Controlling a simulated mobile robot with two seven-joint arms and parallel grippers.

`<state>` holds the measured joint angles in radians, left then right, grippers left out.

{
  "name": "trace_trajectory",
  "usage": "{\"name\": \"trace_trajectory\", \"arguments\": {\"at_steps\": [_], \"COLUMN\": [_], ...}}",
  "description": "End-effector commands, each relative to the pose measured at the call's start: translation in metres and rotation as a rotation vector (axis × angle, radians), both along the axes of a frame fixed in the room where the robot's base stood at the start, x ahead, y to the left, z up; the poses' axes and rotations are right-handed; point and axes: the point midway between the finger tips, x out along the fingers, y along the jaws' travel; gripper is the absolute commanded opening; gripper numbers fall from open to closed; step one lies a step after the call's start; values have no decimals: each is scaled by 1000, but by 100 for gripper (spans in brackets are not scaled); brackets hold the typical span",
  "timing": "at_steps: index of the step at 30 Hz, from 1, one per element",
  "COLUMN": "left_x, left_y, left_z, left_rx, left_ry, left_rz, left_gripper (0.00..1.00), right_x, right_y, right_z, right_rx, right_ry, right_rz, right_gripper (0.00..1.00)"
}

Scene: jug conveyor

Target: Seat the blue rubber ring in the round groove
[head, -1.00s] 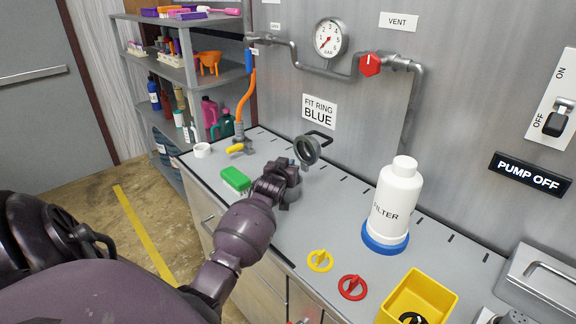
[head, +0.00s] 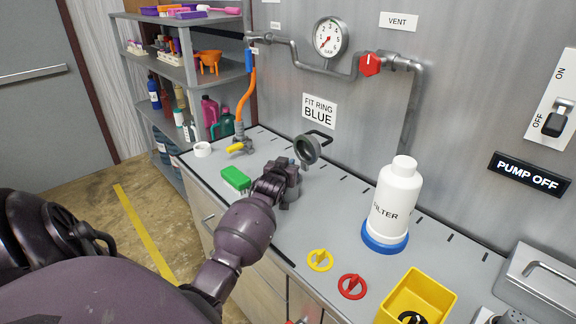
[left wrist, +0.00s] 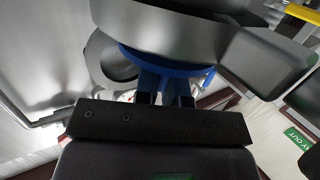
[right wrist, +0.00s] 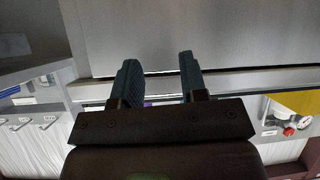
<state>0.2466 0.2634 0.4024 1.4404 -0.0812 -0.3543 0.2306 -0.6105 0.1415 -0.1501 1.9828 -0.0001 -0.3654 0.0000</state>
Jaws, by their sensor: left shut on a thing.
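The blue rubber ring (left wrist: 190,71) shows as a curved blue band in the left wrist view, between my left fingers and the underside or rim of a grey round housing (left wrist: 165,35). My left gripper (left wrist: 167,88) is shut on the ring. My right gripper (right wrist: 158,68) is open and empty in the right wrist view, outside the head view.
A grey hinged lid (head: 307,150) stands open behind the housing. A green block (head: 236,179) lies to its left.

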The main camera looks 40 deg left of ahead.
Motion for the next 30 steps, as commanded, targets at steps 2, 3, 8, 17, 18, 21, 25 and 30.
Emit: {"name": "trace_trajectory", "arguments": {"at_steps": [2,3,8,17,18,21,25,30], "left_x": [0,0,0,0,0,0,0,0], "left_y": [0,0,0,0,0,0,0,0], "left_z": [-1,-2,-5,-11,-12,-14,-16,-20], "left_rx": [0,0,0,0,0,0,0,0], "left_ry": [0,0,0,0,0,0,0,0], "left_rz": [0,0,0,0,0,0,0,0], "left_gripper": [0,0,0,0,0,0,0,0], "right_x": [0,0,1,5,5,6,6,6], "right_y": [0,0,0,1,1,1,1,1], "right_z": [-1,-1,-2,-4,-4,-5,-6,-9], "right_rx": [0,0,0,0,0,0,0,0], "right_ry": [0,0,-2,-9,-10,-12,-12,-11], "right_rz": [0,0,0,2,2,4,4,4], "right_gripper": [40,40,40,40,40,40,40,40]}}
